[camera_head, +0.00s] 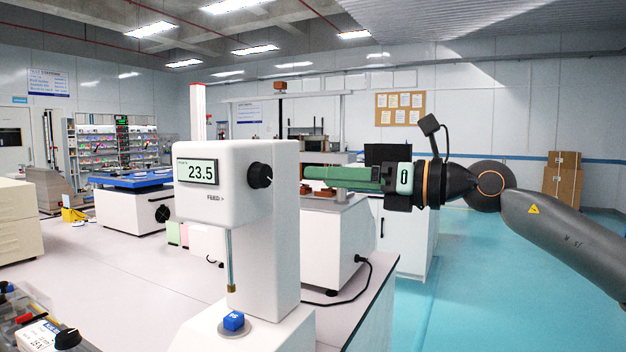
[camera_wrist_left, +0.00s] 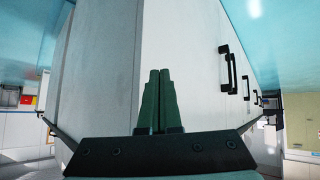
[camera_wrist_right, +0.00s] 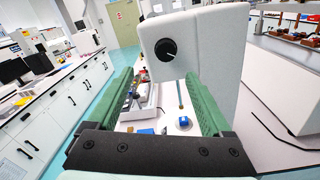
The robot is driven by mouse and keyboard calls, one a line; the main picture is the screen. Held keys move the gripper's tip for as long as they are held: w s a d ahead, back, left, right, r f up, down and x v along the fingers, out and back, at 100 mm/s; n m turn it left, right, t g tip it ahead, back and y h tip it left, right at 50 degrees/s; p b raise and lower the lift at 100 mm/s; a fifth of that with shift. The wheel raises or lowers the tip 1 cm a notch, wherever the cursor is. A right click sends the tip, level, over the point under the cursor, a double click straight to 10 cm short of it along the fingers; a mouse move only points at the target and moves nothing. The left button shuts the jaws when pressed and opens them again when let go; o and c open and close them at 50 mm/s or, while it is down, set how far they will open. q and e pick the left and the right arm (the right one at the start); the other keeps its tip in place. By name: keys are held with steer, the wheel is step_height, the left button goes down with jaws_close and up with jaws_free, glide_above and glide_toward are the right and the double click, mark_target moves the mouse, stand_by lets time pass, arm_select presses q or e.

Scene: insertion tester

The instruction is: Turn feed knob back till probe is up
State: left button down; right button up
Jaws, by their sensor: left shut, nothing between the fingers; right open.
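The white insertion tester (camera_head: 280,230) stands on the bench, its display (camera_head: 196,171) reading 23.5. The black feed knob (camera_head: 260,175) is on the right side of its head; it also shows in the right wrist view (camera_wrist_right: 166,49). The thin probe (camera_head: 230,262) hangs below the head, its tip a small gap above a blue block (camera_head: 233,321) on the base. My right gripper (camera_head: 306,176) is open and empty, to the right of the knob and apart from it, with its fingers pointing towards it. My left gripper (camera_wrist_left: 159,74) is shut and empty in the left wrist view.
White cabinet doors with black handles (camera_wrist_left: 228,68) are in front of my left gripper. A black cable (camera_head: 345,297) lies on the bench right of the tester. Another instrument (camera_head: 335,245) stands behind it. Small items (camera_head: 35,325) fill the near left corner.

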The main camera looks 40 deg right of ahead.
steer(key=a+n, duration=0.1)
steer(key=a, duration=0.1)
steer(key=p, duration=0.2)
glide_toward(267, 174)
steer(key=x, duration=0.3)
steer(key=shift+n, duration=0.4)
steer(key=p+x, duration=0.1)
steer(key=x, duration=0.4)
steer(key=shift+w+a, duration=0.3)
steer(key=shift+w, duration=0.25)
steer(key=shift+w+a+p, duration=0.15)
steer(key=shift+w+p, duration=0.1)
steer(key=shift+p, duration=0.05)
arm_select(q)
steer(key=shift+s+a+r, duration=0.25)
steer(key=shift+a+r, duration=0.1)
steer(key=shift+a, duration=0.1)
steer(key=shift+s+a+r, duration=0.25)
steer(key=shift+a+r, duration=0.05)
steer(key=shift+a, duration=0.15)
arm_select(e)
steer(key=shift+h, duration=0.3)
